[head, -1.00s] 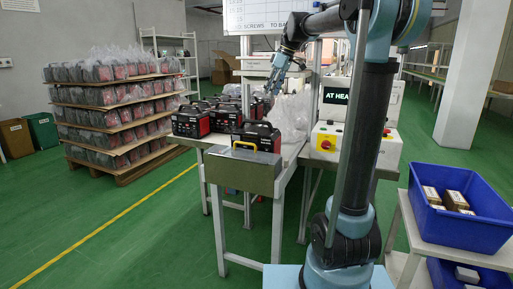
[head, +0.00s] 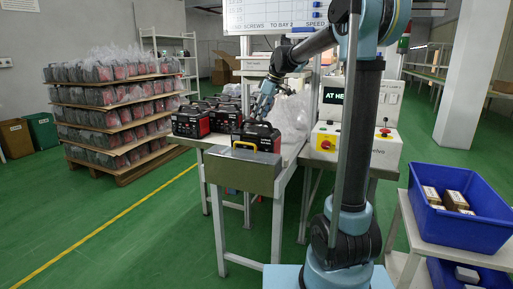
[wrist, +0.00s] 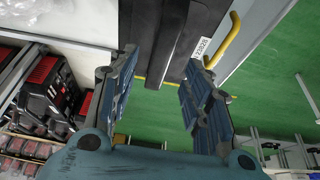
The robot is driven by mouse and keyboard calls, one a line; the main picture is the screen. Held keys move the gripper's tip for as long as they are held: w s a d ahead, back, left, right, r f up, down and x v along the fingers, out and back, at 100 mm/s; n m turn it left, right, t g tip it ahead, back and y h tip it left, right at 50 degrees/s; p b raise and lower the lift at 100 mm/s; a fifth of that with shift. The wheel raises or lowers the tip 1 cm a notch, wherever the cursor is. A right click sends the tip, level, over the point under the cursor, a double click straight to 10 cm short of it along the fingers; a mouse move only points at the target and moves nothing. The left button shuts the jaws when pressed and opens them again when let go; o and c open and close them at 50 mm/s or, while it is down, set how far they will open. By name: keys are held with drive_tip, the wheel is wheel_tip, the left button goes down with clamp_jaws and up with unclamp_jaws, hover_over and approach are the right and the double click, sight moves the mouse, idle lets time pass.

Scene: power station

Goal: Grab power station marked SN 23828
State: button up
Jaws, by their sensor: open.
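A black power station with red trim (head: 257,137) stands at the front end of the bench. In the wrist view its dark top and handle (wrist: 178,35) lie just ahead, between the finger lines. A white label (wrist: 201,46) on it appears to read 23828, turned sideways. My gripper (head: 262,108) is above and behind this station in the head view. In the wrist view my gripper (wrist: 163,78) is open and empty, with one finger on each side of the handle. I cannot tell whether it touches.
Several similar power stations (head: 190,123) stand to the left and behind. Clear plastic bags (head: 290,110) lie at the right. A metal box (head: 240,173) with a yellow handle is at the bench front. A blue crate (head: 460,228) is at the right.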

sight(256, 122)
drive_tip(key=shift+x, duration=2.65)
drive_tip(key=shift+d+f, duration=0.1)
clamp_jaws()
